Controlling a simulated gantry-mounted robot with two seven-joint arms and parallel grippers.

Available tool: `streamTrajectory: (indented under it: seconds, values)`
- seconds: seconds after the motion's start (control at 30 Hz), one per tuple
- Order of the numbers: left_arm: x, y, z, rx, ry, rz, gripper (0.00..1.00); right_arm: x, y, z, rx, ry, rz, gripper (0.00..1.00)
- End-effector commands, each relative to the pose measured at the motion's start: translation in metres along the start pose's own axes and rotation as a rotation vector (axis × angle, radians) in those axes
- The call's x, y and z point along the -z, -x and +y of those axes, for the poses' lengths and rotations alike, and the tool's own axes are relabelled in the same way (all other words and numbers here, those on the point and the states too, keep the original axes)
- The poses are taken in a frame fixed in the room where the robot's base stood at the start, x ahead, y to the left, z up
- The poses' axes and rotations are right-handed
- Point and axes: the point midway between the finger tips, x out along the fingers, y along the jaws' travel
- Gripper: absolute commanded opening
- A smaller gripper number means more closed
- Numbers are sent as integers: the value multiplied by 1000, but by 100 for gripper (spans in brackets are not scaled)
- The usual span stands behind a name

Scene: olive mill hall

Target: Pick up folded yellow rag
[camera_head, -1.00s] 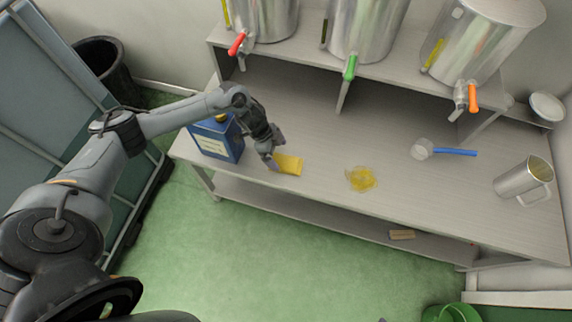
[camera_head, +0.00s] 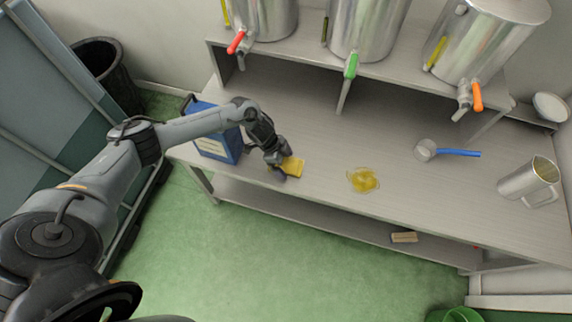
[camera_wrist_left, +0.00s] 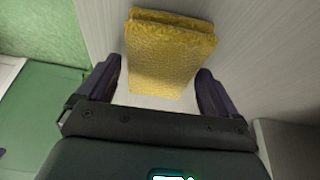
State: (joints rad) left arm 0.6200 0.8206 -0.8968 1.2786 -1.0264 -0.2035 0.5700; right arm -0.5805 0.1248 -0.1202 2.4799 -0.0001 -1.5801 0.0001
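The folded yellow rag (camera_head: 294,166) lies on the grey bench near its front edge, right of the blue container. My left gripper (camera_head: 281,169) is down at the rag's left end and covers part of it. In the left wrist view the rag (camera_wrist_left: 168,52) shows as a thick folded pad in line with the gap between the two dark fingers of my left gripper (camera_wrist_left: 158,78). The fingers are apart, one on each side of the rag's near end, with visible gaps. My right gripper is not in view.
A blue labelled container (camera_head: 216,142) stands close behind and left of my left gripper. A yellow oil puddle (camera_head: 363,180) lies right of the rag. A blue-handled scoop (camera_head: 455,153) and a metal jug (camera_head: 528,183) are farther right. Steel tanks with taps (camera_head: 365,25) stand on the shelf above.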

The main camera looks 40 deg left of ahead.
Motion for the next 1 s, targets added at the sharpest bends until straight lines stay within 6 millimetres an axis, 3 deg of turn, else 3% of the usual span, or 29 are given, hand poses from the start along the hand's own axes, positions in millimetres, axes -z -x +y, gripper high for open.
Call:
streamTrajectory:
  seconds: [0.03, 0.33, 0.73, 1.0]
  values:
    - [0, 0, 0, 0, 0, 0, 85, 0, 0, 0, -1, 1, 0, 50]
    - [0, 0, 0, 0, 0, 0, 41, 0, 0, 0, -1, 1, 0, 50]
    - [0, 2, 1, -1, 1, -2, 41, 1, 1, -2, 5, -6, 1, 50]
    - [10, 24, 0, 1, -1, 1, 41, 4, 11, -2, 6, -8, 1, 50]
